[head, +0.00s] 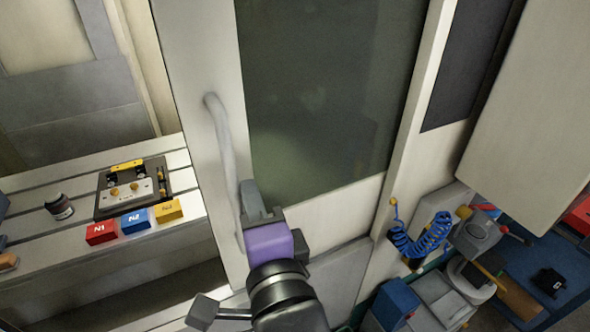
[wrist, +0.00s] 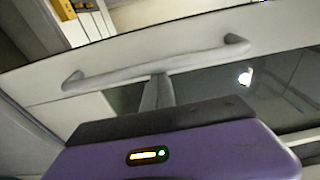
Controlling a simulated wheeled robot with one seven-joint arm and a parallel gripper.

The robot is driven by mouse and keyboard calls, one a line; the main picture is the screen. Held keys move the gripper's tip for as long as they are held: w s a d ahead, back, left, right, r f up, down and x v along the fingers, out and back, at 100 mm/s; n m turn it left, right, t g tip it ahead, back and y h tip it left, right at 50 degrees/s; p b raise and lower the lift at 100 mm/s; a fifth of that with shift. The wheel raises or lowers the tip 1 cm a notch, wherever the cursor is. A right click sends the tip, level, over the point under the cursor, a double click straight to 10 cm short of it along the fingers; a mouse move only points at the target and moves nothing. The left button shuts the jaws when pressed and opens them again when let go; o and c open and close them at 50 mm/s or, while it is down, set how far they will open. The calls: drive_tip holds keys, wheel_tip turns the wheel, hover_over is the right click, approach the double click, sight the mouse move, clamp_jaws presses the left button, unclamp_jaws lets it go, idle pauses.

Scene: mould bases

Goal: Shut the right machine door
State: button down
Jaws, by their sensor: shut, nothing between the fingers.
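The right machine door (head: 196,62) is a pale framed panel with a dark window (head: 320,95). A long grey bar handle (head: 225,150) runs along its left edge. The door stands partly open, with the machine's bed showing to its left. My gripper (head: 250,190) is shut and empty, its fingers beside the lower part of the handle on the window side. In the wrist view the handle (wrist: 155,68) crosses the picture, and my fingertips (wrist: 158,80) are just at its middle. I cannot tell whether they touch it.
On the slotted bed (head: 190,225) lie a dark plate fixture (head: 133,188), red (head: 101,233), blue (head: 135,221) and yellow (head: 168,210) blocks, and a small dark jar (head: 59,207). A blue coiled hose (head: 420,240) hangs at the right, near a cluttered bench.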

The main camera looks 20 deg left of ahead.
drive_tip(key=s+a+b, duration=0.6)
drive_tip(key=s+a, duration=0.6)
drive_tip(key=s, duration=0.3)
drive_tip(key=s+a+b, duration=0.5)
drive_tip(key=s+a, duration=0.7)
drive_tip(key=s, duration=0.4)
drive_tip(key=shift+s+a+b, duration=0.25)
drive_tip(key=shift+b, duration=0.15)
drive_tip(key=shift+s, duration=0.2)
drive_tip(key=b+v, duration=0.1)
drive_tip(key=v, duration=0.6)
drive_tip(key=shift+d, duration=0.4)
